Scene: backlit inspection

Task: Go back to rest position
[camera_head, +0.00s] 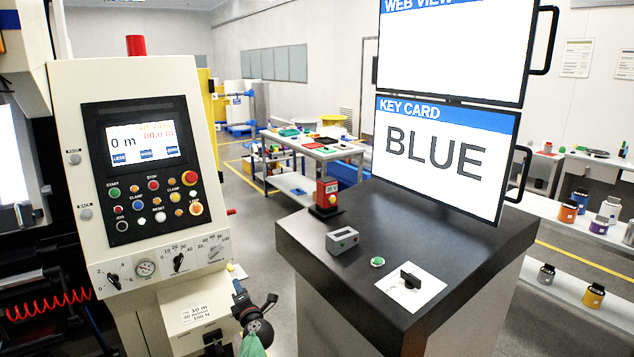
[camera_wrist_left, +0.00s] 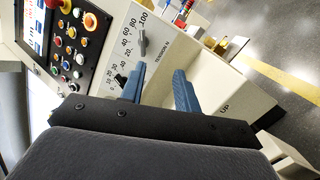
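My left gripper (camera_head: 254,295) shows low in the head view, in front of the lower right part of the machine's control panel (camera_head: 140,220). In the left wrist view its two blue fingers (camera_wrist_left: 158,84) stand apart with nothing between them. Beyond them is the panel face with the tension dial (camera_wrist_left: 142,42) and its grey knob. The fingers overlap the panel in the picture; I cannot tell whether they touch it. My right gripper is in neither view.
A dark-topped counter (camera_head: 400,250) on the right bears a red device (camera_head: 326,196), a grey box (camera_head: 342,241), a green button (camera_head: 377,261) and a black switch (camera_head: 411,278). A "KEY CARD BLUE" screen (camera_head: 440,158) stands over it. Floor shows between machine and counter.

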